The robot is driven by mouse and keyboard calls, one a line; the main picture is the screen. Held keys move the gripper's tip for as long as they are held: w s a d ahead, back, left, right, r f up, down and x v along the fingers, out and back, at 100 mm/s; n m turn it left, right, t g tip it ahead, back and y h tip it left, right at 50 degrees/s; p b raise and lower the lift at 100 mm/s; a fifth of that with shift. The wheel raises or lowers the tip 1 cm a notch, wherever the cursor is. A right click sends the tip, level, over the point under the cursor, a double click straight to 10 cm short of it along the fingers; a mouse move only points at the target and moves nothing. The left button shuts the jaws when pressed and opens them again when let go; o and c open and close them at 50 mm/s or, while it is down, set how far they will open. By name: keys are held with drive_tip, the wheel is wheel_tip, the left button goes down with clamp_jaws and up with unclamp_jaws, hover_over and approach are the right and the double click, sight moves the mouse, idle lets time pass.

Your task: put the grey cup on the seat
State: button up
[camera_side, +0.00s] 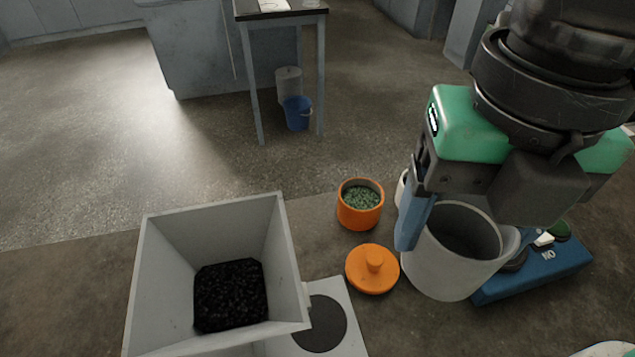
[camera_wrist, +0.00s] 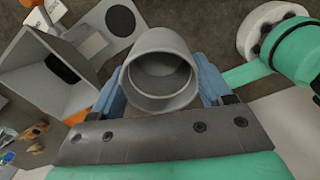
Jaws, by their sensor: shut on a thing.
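The grey cup (camera_side: 440,272) is upright, with its open mouth facing up; it looks empty. My gripper (camera_side: 460,236) is shut on it, with blue fingers on opposite sides of its wall. In the wrist view the cup (camera_wrist: 162,75) sits between the two fingers (camera_wrist: 160,88). I cannot tell whether its base touches the table. The seat looks to be the dark round disc (camera_side: 322,324) on a pale plate, left of the cup and apart from it. The disc also shows in the wrist view (camera_wrist: 120,20), and nothing stands on it.
A grey square hopper (camera_side: 282,240) with black grains stands left of the disc. An orange pot (camera_side: 359,212) of green grains and an orange lid (camera_side: 372,272) lie between hopper and cup. A blue device (camera_side: 540,268) is right of the cup. A pale object behind the cup is mostly hidden.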

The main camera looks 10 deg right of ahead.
drive_tip(key=shift+w+d+r, duration=0.1)
drive_tip(key=shift+w+r, duration=0.1)
drive_tip(key=shift+r, duration=0.1)
drive_tip(key=w+d+f+m, duration=0.2)
drive_tip(key=w+d+m, duration=0.75)
drive_tip(key=m, duration=0.65)
drive_tip(key=w+d+f+m, duration=0.2)
drive_tip(key=w+d+m, duration=0.75)
drive_tip(key=m, duration=0.65)
drive_tip(key=s+a+r+n, duration=0.3)
drive_tip(key=s+a+n, duration=0.4)
drive_tip(key=s+a, duration=0.4)
drive_tip(key=s+a+n, duration=0.5)
drive_tip(key=s+n, duration=0.2)
drive_tip(key=s, duration=0.5)
drive_tip(key=f, duration=1.8)
drive_tip(key=shift+s+f, duration=0.2)
drive_tip(key=shift+f, duration=0.05)
